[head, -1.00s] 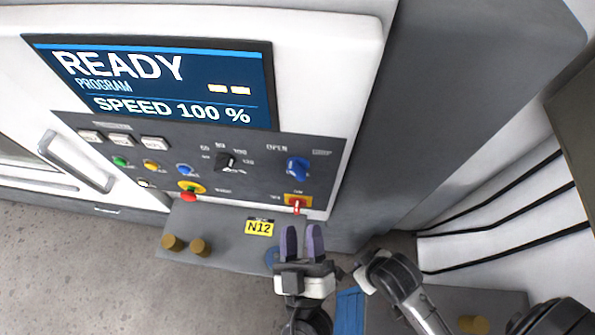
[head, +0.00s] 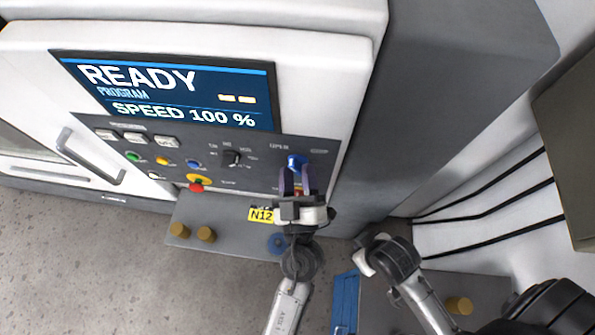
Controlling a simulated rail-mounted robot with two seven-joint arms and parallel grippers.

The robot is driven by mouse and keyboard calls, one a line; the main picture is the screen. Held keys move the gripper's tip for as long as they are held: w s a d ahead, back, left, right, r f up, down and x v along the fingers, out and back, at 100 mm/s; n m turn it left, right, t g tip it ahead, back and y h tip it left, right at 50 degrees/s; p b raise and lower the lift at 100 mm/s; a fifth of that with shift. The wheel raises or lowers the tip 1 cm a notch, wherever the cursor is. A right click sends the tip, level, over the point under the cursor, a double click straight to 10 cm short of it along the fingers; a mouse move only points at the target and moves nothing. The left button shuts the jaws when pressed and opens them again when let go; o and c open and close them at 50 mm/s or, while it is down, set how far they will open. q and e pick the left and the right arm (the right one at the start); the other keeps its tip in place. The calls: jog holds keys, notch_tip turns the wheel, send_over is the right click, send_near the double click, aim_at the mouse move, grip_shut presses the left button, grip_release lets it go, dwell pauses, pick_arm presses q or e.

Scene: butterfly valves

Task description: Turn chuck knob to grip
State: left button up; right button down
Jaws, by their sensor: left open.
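The chuck knob (head: 297,160) is a blue knob at the right end of the dark control panel, beside the label OPEN. My left gripper (head: 297,174) is open, with its two purple-grey fingers pointing up the picture toward the knob. The fingertips overlap the knob's lower part, one toward each side; I cannot tell whether they touch it. The fingers and gripper body hide most of the red switch on its yellow plate below the knob.
The panel also carries a black rotary dial (head: 231,158), several coloured buttons and a red emergency stop (head: 196,187). The screen (head: 170,90) reads READY, SPEED 100 %. Below is a grey shelf (head: 222,238) with brown knobs and a yellow N12 label (head: 260,215).

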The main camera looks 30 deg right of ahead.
pick_arm(q)
grip_shut()
dwell(0.3)
